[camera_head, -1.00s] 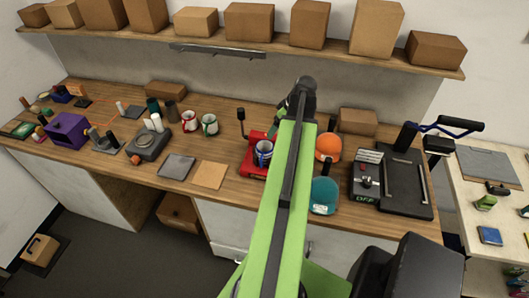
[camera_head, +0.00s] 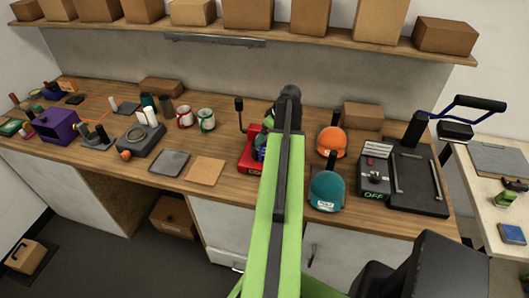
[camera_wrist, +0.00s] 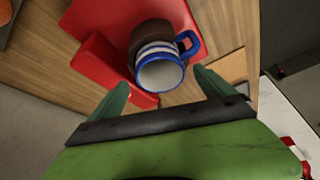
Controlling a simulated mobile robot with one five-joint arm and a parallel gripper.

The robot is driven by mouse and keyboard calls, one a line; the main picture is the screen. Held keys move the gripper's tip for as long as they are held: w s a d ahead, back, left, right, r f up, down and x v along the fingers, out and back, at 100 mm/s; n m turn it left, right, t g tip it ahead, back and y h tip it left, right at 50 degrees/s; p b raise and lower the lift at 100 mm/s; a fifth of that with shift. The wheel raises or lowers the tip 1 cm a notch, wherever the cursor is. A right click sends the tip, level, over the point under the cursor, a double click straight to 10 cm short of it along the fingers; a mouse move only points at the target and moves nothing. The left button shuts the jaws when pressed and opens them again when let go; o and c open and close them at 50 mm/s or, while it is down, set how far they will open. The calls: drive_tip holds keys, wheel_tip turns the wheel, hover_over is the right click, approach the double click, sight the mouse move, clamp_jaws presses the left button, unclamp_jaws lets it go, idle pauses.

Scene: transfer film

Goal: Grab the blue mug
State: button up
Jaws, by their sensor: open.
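The blue mug is white with a blue rim, blue handle and dark bands. In the wrist view the blue mug (camera_wrist: 160,73) sits at the red machine (camera_wrist: 100,68), its opening toward the camera and its handle to the right. My gripper (camera_wrist: 161,84) is open, with one green finger on each side of the mug's near end; I cannot tell whether they touch it. In the head view my arm hides most of the mug; only a sliver shows beside the red machine (camera_head: 251,152).
Two other mugs, one red-trimmed (camera_head: 184,117) and one green-trimmed (camera_head: 206,120), stand to the left. An orange cap (camera_head: 332,142) and a teal cap (camera_head: 327,190) are right of my arm. A black press (camera_head: 418,178) stands farther right. A shelf (camera_head: 240,41) with boxes runs above.

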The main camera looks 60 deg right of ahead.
drive_tip(key=b+x, duration=0.2)
drive_tip(key=x, duration=0.2)
drive_tip(key=shift+b, duration=0.3)
drive_tip(key=shift+r, duration=0.15)
clamp_jaws()
